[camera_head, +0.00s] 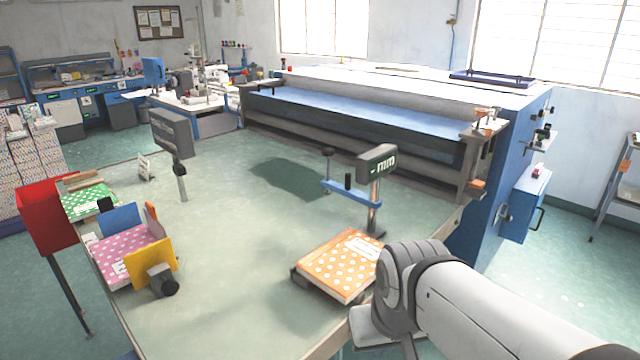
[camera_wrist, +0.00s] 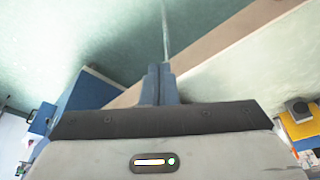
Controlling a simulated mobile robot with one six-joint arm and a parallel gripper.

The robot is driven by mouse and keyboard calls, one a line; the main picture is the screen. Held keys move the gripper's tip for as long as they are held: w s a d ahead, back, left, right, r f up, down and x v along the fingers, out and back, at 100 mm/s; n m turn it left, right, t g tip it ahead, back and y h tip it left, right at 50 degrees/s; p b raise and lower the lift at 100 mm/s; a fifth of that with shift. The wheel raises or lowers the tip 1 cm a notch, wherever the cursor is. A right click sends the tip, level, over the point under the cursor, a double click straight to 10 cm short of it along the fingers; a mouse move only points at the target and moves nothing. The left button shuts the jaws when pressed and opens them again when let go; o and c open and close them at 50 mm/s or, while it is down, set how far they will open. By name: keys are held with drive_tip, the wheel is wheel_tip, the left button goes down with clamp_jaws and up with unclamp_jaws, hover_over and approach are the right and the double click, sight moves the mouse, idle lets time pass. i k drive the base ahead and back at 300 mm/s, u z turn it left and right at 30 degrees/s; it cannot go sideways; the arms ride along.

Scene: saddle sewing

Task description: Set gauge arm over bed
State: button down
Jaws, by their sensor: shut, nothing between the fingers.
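The gauge arm (camera_head: 351,193) is a blue horizontal bar with black knobs. It is on a metal post under a grey head marked "mm" (camera_head: 377,162), at the right of the table. The bar reaches left from the post over bare table top. An orange dotted book (camera_head: 342,264) lies in front of the post, apart from the bar, on a dark support that is mostly hidden. I cannot tell which part is the bed. My gripper (camera_wrist: 160,72) is shut and empty in the wrist view, its fingertips by a thin pale rod (camera_wrist: 165,35). The head view does not show the fingers.
A second grey display (camera_head: 172,133) rises from the table (camera_head: 225,245). A long machine (camera_head: 370,115) borders the back.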

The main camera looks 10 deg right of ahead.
sight(345, 190)
drive_tip(key=k, duration=1.2)
drive_tip(key=z, duration=0.5)
drive_tip(key=i, duration=1.45)
drive_tip(key=u, duration=0.55)
